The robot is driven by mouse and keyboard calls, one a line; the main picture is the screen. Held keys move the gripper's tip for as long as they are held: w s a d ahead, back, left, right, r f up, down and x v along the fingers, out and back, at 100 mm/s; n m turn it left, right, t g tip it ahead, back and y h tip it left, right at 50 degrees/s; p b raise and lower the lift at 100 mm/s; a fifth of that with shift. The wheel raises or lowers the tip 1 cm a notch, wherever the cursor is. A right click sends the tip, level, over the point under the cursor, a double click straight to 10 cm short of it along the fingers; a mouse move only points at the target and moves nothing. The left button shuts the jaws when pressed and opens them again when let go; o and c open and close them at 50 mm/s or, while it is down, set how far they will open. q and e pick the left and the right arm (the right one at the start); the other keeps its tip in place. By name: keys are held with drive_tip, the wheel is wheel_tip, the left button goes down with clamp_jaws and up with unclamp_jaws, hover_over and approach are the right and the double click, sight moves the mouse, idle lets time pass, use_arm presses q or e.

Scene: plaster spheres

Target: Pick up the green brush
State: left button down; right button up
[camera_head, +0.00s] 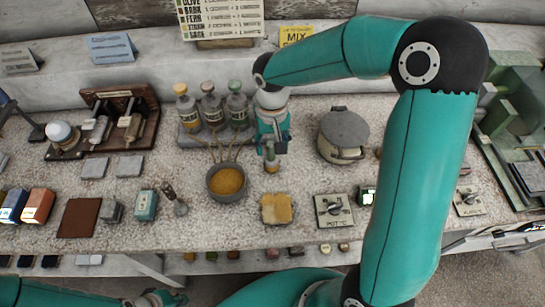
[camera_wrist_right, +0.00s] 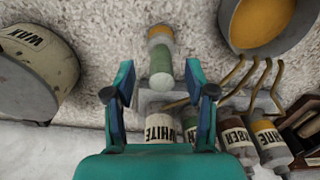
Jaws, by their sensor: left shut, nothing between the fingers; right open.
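The green brush (camera_wrist_right: 161,65) is a short cylinder with a green part and an orange-tan end. In the right wrist view it lies between the lines of my right gripper's fingers (camera_wrist_right: 160,80), with a gap on each side. My right gripper (camera_head: 272,145) points down over the bench and is open. In the head view the brush's tan end (camera_head: 271,168) shows just below the fingers, and the gripper hides much of the rest. My left gripper (camera_head: 168,298) is low at the front left, shut and empty, away from the brush.
A lidded pot (camera_head: 343,135) is to the right, and a yellow sponge-like block (camera_head: 276,209) lies in front.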

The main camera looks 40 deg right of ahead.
sight(272, 152)
wheel_tip(272, 152, down, 3)
drive_tip(key=shift+a+f, duration=0.1)
drive_tip(key=shift+f, duration=0.05)
drive_tip(key=shift+s, duration=0.1)
drive_tip(key=shift+c, duration=0.2)
clamp_jaws()
wheel_tip(272, 152, up, 20)
idle(0.6)
